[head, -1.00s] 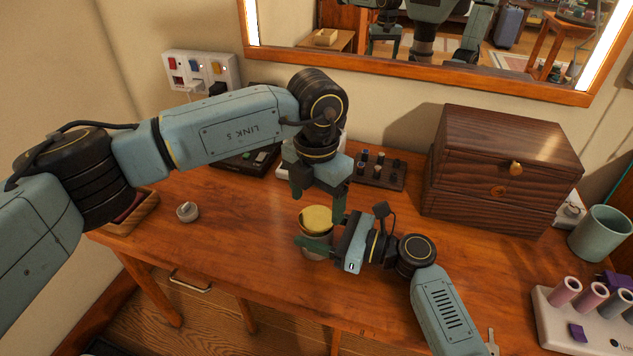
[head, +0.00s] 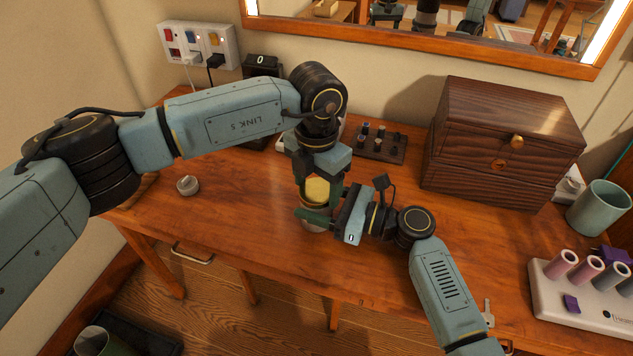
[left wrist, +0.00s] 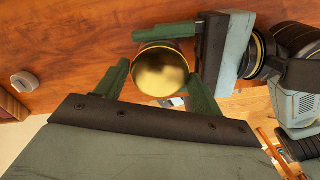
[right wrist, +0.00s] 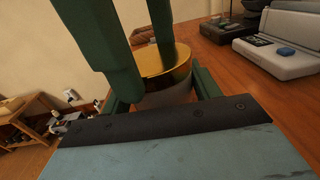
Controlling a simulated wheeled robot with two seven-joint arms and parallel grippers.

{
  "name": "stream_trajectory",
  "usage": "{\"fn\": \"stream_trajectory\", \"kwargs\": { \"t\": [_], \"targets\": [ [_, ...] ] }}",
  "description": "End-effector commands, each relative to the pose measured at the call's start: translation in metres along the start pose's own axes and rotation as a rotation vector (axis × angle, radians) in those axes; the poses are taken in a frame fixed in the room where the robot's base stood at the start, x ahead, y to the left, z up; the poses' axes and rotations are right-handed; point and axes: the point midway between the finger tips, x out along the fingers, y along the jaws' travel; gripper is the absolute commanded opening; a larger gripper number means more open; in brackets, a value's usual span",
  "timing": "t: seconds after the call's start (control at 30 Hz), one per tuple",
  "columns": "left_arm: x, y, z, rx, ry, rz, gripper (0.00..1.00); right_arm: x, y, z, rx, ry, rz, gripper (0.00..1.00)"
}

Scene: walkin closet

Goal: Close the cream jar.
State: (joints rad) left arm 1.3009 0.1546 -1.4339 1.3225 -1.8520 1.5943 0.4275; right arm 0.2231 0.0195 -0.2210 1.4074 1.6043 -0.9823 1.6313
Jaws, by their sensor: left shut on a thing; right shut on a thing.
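The cream jar (head: 313,225) stands upright on the wooden table, its body largely hidden by my grippers. Its gold lid (head: 317,189) sits on top; it looks level in the right wrist view (right wrist: 166,62). My left gripper (head: 318,194) points down from above, shut on the lid with one finger on each side, as the left wrist view (left wrist: 163,70) shows. My right gripper (head: 318,213) comes in from the right, lower down, and is shut around the jar's body (right wrist: 168,97). Whether the lid is threaded tight cannot be seen.
A small grey round item (head: 187,185) lies left on the table. A dark wooden box (head: 505,140), a green cup (head: 600,207) and a roller stand (head: 580,290) are on the right. A small rack (head: 378,145) stands behind. The table's front left is clear.

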Motion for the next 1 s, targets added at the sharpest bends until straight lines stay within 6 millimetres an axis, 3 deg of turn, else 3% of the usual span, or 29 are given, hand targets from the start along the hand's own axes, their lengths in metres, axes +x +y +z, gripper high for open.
{"fn": "stream_trajectory", "kwargs": {
  "t": [0.1,0.13,0.33,0.73,1.0],
  "targets": [
    [0.000,0.001,0.000,-0.003,0.000,0.001,0.40,-0.001,0.000,-0.001,-0.001,0.002,-0.001,0.00],
    [0.000,0.001,0.000,-0.003,0.000,0.001,0.69,-0.001,0.000,-0.001,-0.001,0.002,-0.001,0.00],
    [0.000,0.001,0.000,-0.003,0.000,0.000,0.93,-0.001,0.000,-0.001,-0.001,0.002,-0.001,0.00],
    [-0.004,-0.002,0.000,0.002,-0.002,-0.004,0.93,0.000,0.000,-0.001,-0.001,0.002,-0.001,0.00],
    [-0.050,0.000,0.001,-0.001,-0.005,0.001,0.93,0.000,0.000,-0.001,0.000,0.002,0.000,0.00]
  ]
}}
